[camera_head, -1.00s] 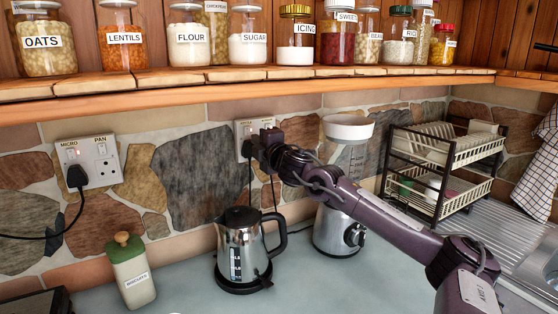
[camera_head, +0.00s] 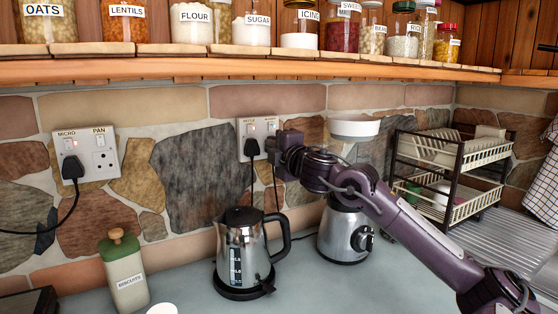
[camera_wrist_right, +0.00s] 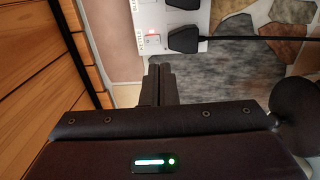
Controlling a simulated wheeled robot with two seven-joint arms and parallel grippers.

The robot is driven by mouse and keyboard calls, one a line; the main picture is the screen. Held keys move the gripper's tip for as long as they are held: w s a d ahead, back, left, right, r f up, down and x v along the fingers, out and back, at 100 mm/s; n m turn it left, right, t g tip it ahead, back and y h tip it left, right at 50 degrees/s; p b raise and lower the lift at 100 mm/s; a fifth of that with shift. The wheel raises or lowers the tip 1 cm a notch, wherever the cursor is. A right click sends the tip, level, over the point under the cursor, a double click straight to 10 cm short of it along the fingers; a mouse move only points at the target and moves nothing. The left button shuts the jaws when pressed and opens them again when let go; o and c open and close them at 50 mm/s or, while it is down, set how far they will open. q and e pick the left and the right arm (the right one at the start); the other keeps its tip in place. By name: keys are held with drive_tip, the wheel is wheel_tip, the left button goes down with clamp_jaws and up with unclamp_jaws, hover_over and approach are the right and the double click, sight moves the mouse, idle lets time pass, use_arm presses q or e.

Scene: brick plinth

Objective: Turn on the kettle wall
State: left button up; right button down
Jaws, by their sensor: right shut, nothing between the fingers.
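The kettle wall socket (camera_head: 258,130) is a white double plate on the stone wall, with black plugs in it. In the right wrist view the plate (camera_wrist_right: 146,15) shows at the top, turned sideways, with a switch (camera_wrist_right: 151,32) showing a reddish mark beside a black plug (camera_wrist_right: 185,40). My right gripper (camera_head: 274,145) is at the plate's right side and hides part of it. In the wrist view its fingers (camera_wrist_right: 160,70) are together and empty, just below the plate; contact cannot be told. The steel kettle (camera_head: 240,248) stands on its base below. My left gripper is not in view.
A second socket plate (camera_head: 88,155) with one plug is on the left. A blender (camera_head: 346,235) stands right of the kettle, below my right arm. A biscuit jar (camera_head: 125,272) stands left. A shelf of jars (camera_head: 200,68) runs above. A dish rack (camera_head: 450,175) is on the right.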

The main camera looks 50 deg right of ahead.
drive_tip(key=shift+b+v, duration=0.4)
drive_tip(key=shift+v, duration=1.25)
drive_tip(key=shift+r, duration=0.1)
